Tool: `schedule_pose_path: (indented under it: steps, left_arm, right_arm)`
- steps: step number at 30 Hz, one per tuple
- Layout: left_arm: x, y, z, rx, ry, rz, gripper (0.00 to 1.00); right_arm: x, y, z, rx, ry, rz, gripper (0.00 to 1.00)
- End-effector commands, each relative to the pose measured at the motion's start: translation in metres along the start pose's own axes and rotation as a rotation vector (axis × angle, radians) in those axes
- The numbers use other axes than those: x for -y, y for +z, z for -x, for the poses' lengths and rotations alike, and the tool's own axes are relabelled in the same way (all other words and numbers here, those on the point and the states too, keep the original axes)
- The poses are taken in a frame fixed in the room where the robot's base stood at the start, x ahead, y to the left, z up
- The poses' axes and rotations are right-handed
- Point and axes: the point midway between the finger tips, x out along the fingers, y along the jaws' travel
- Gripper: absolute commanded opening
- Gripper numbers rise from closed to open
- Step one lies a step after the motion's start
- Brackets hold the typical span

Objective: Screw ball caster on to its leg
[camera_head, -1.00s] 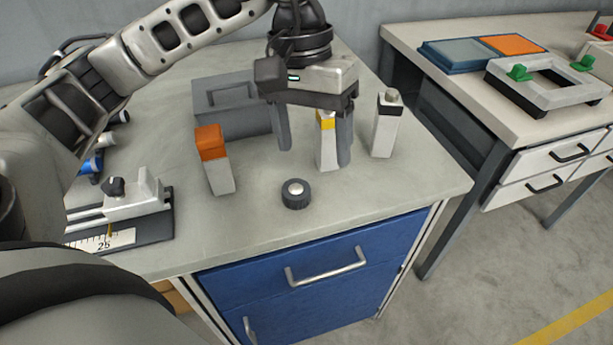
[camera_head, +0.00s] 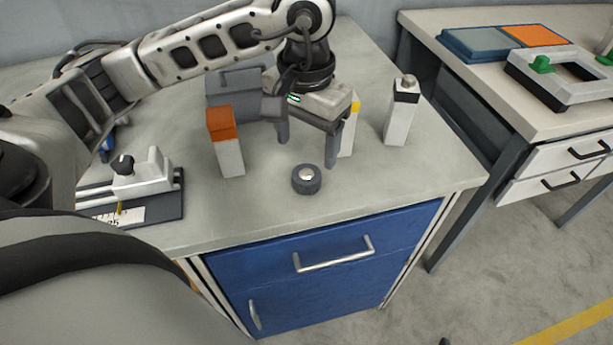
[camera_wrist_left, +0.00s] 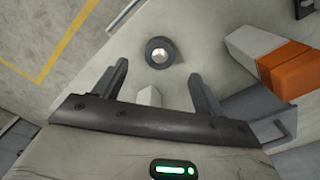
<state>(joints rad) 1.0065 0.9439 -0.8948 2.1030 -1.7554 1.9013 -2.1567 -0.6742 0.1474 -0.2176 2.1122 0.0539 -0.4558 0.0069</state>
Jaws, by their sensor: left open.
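The ball caster (camera_head: 306,179), a dark ribbed ring with a shiny ball on top, sits on the bench near its front edge. It also shows in the left wrist view (camera_wrist_left: 160,52). My left gripper (camera_head: 308,151) is open and empty, fingers pointing down, just behind and above the caster. In the left wrist view the caster lies ahead of the spread fingertips (camera_wrist_left: 158,74), not between them. Upright pale blocks stand around: one orange-topped (camera_head: 226,145), one yellow-topped (camera_head: 348,137) partly hidden by the gripper, one black-topped with a metal knob (camera_head: 400,115).
A grey box with a handle (camera_head: 228,85) stands behind the orange-topped block. A clamp-like fixture with a scale (camera_head: 150,180) lies at the left. A second bench at the right holds a frame with green clips (camera_head: 530,90). The bench front around the caster is clear.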

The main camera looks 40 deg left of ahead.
Motion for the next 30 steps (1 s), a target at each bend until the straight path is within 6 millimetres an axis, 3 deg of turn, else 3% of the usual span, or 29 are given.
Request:
schedule_pose_path:
  steps: [6, 17, 25, 30]
  left_arm:
    - [0.000, 0.000, -0.021, 0.000, 0.001, -0.001, 0.71]
    - [0.000, 0.000, -0.024, 0.001, 0.000, 0.000, 0.71]
    - [0.000, 0.000, -0.062, 0.004, 0.001, 0.001, 0.71]
    - [0.000, -0.001, -0.074, 0.001, 0.001, 0.000, 0.71]
  right_arm:
    - [0.001, -0.002, 0.001, -0.001, 0.001, -0.003, 0.74]
    - [0.001, -0.002, 0.001, -0.001, 0.002, -0.005, 0.74]
    - [0.000, -0.003, 0.004, 0.011, 0.008, 0.005, 0.74]
    - [0.000, -0.001, 0.004, 0.015, 0.009, 0.009, 0.74]
